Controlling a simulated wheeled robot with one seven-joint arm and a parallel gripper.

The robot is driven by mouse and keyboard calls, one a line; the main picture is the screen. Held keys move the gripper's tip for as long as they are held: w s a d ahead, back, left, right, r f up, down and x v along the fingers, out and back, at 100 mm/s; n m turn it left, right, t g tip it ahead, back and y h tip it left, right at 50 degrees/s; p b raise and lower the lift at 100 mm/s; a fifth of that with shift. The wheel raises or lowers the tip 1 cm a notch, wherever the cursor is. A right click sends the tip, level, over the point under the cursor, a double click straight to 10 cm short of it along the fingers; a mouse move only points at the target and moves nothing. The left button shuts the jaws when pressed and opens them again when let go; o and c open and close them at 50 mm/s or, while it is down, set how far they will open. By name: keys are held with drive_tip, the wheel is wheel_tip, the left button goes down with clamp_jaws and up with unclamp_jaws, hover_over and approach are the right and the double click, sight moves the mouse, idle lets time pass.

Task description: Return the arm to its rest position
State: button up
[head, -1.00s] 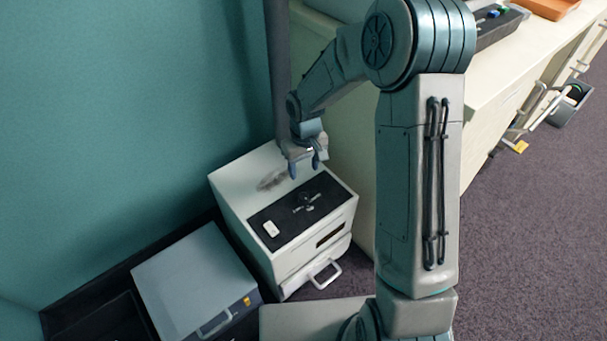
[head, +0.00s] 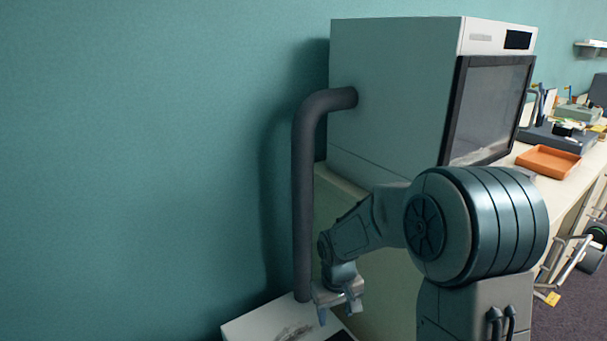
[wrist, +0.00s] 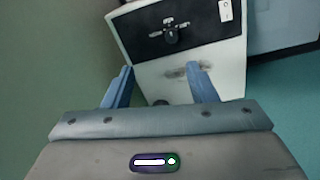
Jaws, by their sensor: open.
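My gripper (head: 340,308) hangs at the end of my bent arm, low in the head view, over a white cabinet (head: 268,324). In the wrist view my gripper (wrist: 160,88) has its two blue fingers apart with nothing between them. The white cabinet (wrist: 222,62) lies below the fingers, with a black panel (wrist: 140,38) in its top. A dark knob-like part and a small white block (wrist: 226,10) show on that panel. How far the fingers are above the cabinet is hard to tell.
A large boxy machine (head: 395,95) with a dark window stands on a counter behind my arm. A thick dark pipe (head: 303,200) runs down from it beside my gripper. An orange tray (head: 548,161) lies on the counter at right. The teal wall is bare at left.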

drive_tip(key=s+d+r+m+p, duration=0.1)
drive_tip(key=s+d+r+p, duration=0.1)
drive_tip(key=s+r+p, duration=0.3)
drive_tip(key=s+d+r+m+t+p, duration=0.1)
drive_tip(key=s+r+p, duration=0.4)
drive_tip(key=r, duration=0.9)
drive_tip(key=s+d+r+m+t+p, duration=0.1)
drive_tip(key=s+d+r+p, duration=0.3)
drive_tip(key=s+r, duration=0.5)
drive_tip(key=shift+d+r+m+p, duration=0.15)
drive_tip(key=shift+r+m+p, duration=0.3)
drive_tip(key=shift+r+m, duration=0.25)
